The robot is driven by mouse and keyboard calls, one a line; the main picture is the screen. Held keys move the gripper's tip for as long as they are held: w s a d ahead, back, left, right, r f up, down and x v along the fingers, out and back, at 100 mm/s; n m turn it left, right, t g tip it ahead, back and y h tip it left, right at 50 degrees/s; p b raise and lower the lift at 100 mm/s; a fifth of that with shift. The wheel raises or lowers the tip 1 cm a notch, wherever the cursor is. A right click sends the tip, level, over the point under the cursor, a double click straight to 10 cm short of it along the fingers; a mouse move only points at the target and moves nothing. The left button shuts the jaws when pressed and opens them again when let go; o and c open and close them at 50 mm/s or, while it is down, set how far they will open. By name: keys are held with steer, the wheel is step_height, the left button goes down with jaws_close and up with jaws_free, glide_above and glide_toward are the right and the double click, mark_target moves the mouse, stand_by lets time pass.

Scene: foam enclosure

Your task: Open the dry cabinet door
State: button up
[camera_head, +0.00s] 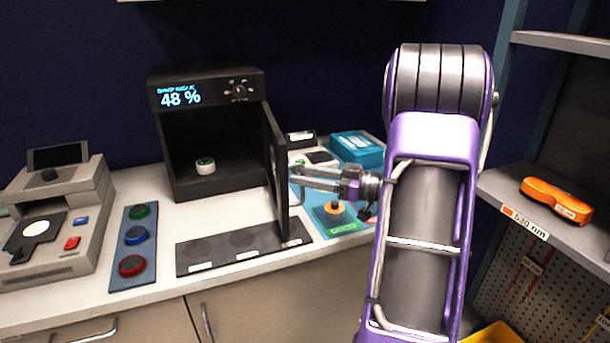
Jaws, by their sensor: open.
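The dry cabinet (183,135) is a black box at the back of the white counter, with a lit display reading 48 %. Its door (276,165) stands wide open, swung out toward the front on its right side. A small white and green round item (205,166) sits inside the cabinet. My gripper (296,176) is just to the right of the door, pointing left, with its fingertips close to the door's outer face. The jaws are open and hold nothing that I can see. I cannot tell whether they touch the door or its handle.
A grey instrument (75,225) and a blue strip with green, blue and red caps (132,240) stand at left. A dark tray (240,248) lies in front of the cabinet. A teal box (357,148) stands behind my gripper. An orange device (555,200) lies on the right shelf.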

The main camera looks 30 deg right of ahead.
steer(key=v, duration=1.7)
